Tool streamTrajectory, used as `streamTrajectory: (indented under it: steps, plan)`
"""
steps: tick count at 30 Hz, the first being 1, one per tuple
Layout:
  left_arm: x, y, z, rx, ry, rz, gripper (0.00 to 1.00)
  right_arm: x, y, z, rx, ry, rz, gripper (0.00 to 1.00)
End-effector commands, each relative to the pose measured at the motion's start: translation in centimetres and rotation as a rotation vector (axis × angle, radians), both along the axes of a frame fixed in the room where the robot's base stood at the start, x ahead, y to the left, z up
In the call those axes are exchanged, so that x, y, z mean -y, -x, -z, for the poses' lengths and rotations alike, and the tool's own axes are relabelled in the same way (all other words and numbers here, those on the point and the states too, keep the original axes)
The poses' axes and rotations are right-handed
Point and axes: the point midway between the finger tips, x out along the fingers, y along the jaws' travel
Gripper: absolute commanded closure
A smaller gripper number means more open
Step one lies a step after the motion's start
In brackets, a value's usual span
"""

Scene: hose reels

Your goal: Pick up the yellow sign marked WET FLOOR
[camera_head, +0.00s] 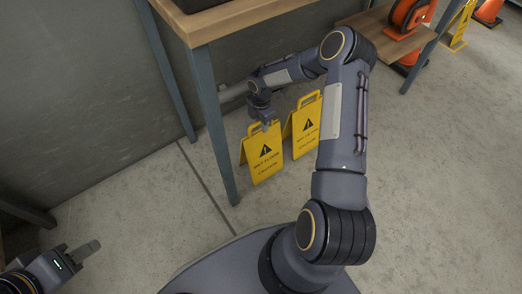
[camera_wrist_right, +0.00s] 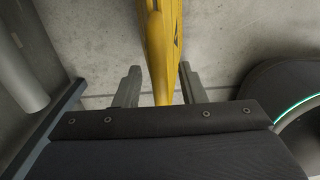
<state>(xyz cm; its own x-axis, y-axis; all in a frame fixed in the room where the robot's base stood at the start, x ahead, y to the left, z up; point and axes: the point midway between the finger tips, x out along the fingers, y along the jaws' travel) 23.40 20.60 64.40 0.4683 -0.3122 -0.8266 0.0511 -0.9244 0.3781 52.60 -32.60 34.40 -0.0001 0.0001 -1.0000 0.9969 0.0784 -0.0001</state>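A yellow sign (camera_head: 263,158) stands like a tent on the floor beside the table leg. It has a black warning triangle and text that looks like WET FLOOR and CAUTION. My right gripper (camera_head: 264,126) is at its top edge, reaching down from above. In the right wrist view, the yellow sign (camera_wrist_right: 160,50) runs between the two fingers of the right gripper (camera_wrist_right: 158,90), which are apart with a gap on each side. My left gripper (camera_head: 82,252) is low at the left, away from the sign; its finger opening is not clear.
A second similar yellow sign (camera_head: 306,122) stands close on the right, partly behind my right arm. A wooden-topped table (camera_head: 228,18) with blue-grey legs stands over the area. An orange reel (camera_head: 408,14) sits on a bench (camera_head: 380,30).

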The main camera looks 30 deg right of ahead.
Motion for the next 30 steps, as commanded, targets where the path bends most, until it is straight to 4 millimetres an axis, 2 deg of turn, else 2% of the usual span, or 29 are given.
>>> streamTrajectory:
  steps: [2, 10, 30]
  plan:
    - [0.00, 0.00, -0.06, 0.000, 0.000, 0.000, 0.64, 0.00, -0.01, -0.07, 0.000, 0.000, 0.000, 0.65]
    - [0.00, -0.01, -0.05, 0.000, 0.000, 0.000, 0.64, 0.00, 0.00, -0.08, 0.000, 0.000, 0.000, 1.00]
    - [0.00, -0.01, -0.05, 0.000, 0.000, 0.000, 0.64, 0.00, 0.01, -0.08, 0.000, 0.000, 0.000, 1.00]
